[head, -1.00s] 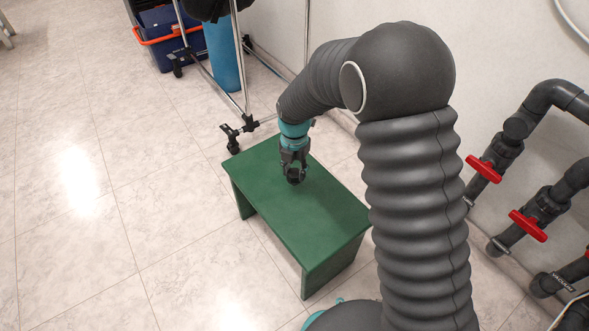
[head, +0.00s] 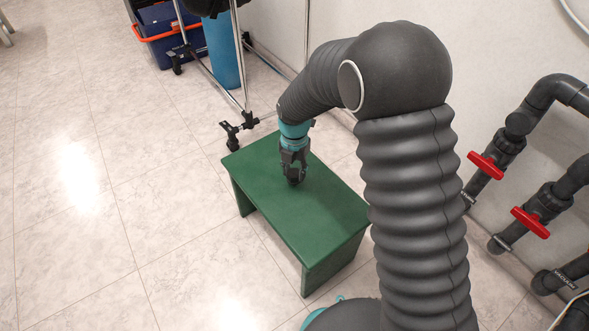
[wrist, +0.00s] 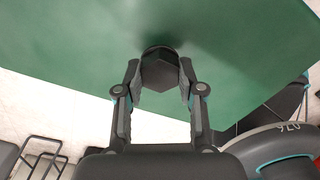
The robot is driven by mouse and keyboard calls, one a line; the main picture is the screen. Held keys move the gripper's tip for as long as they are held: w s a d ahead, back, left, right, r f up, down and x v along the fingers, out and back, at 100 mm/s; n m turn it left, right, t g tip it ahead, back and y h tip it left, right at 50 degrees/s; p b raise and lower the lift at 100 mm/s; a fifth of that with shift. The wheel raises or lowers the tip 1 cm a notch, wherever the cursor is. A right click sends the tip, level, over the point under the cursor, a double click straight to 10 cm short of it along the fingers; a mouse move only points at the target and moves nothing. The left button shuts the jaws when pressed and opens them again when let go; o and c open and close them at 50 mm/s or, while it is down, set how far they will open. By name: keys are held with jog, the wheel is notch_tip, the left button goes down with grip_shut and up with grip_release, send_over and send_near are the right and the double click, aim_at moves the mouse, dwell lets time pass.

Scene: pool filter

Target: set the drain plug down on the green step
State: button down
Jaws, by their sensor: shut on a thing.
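The green step (head: 315,222) stands on the tiled floor in the middle of the head view, its top bare except near my gripper. It fills much of the wrist view (wrist: 70,45). My gripper (head: 294,178) points down over the step's top, towards its far end. In the wrist view my gripper (wrist: 160,88) is shut on the drain plug (wrist: 160,70), a black piece with a hexagonal head. A dark shadow on the green surface lies close by the plug. I cannot tell whether the plug touches the step. In the head view the plug is mostly hidden by the fingers.
Grey pipes with red valve handles (head: 530,222) run along the wall at right. A wheeled metal stand (head: 240,100) is just behind the step, with a blue cylinder (head: 223,55) and a blue bin (head: 165,45) beyond. The floor (head: 90,230) at left is clear.

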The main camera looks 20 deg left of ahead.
aim_at(294, 172)
jog(key=shift+f, duration=0.3)
jog(key=c, duration=0.6)
grip_release()
jog(key=shift+c, duration=0.2)
jog(key=shift+r, duration=0.15)
jog(key=shift+r+p, duration=1.45)
jog(key=shift+r, duration=0.95)
jog(key=shift+r, duration=0.1)
